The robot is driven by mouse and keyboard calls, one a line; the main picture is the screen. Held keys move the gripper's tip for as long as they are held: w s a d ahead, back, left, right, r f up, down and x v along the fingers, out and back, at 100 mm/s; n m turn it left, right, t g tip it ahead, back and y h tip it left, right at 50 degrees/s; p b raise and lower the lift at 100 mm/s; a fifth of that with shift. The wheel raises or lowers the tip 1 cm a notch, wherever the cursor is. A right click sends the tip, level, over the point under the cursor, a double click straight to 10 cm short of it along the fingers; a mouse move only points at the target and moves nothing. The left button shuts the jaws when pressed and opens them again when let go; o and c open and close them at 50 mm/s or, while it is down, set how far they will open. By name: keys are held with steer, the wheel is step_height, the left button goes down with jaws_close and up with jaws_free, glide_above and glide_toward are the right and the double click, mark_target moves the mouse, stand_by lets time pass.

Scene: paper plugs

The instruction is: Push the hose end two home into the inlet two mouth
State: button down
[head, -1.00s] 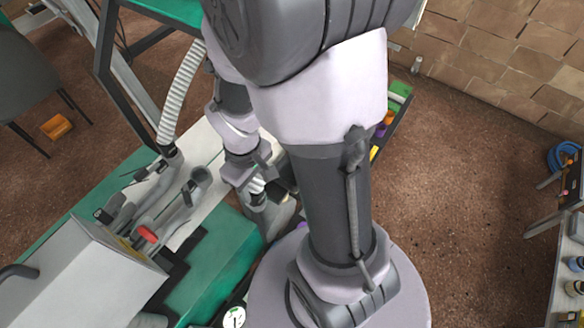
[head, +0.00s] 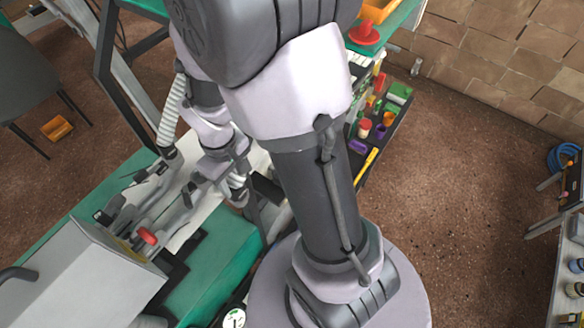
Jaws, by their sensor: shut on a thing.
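My gripper (head: 202,176) is shut on hose end two, at the upper end of the grey inlet pipes. The wrist and jaws mostly hide the hose end. A short piece of white ribbed hose (head: 238,182) shows just right of the jaws. Inlet two (head: 178,214) is the right-hand grey pipe, rising from beside the metal box. Its mouth is hidden behind my gripper, so I cannot tell whether the hose end is touching it or inside it. The left-hand inlet (head: 168,154) has a white ribbed hose (head: 170,112) rising from it.
A grey metal box (head: 75,285) with a red knob (head: 147,236) stands at the lower left on a green bench (head: 222,270). A dark tray (head: 392,122) of small coloured parts lies right of my arm. Brown floor is open farther right.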

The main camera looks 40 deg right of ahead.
steer(key=w+a+p, duration=0.2)
steer(key=w+a, duration=0.1)
steer(key=w, duration=1.3)
steer(key=shift+p, duration=0.35)
steer(key=shift+a+f+b, duration=0.1)
steer(key=shift+f+b, duration=2.35)
steer(key=shift+f, duration=0.5)
steer(key=c, duration=0.7)
jaws_free()
step_height(320, 180, up, 4)
steer(key=p, duration=0.2)
steer(key=shift+p, duration=0.4)
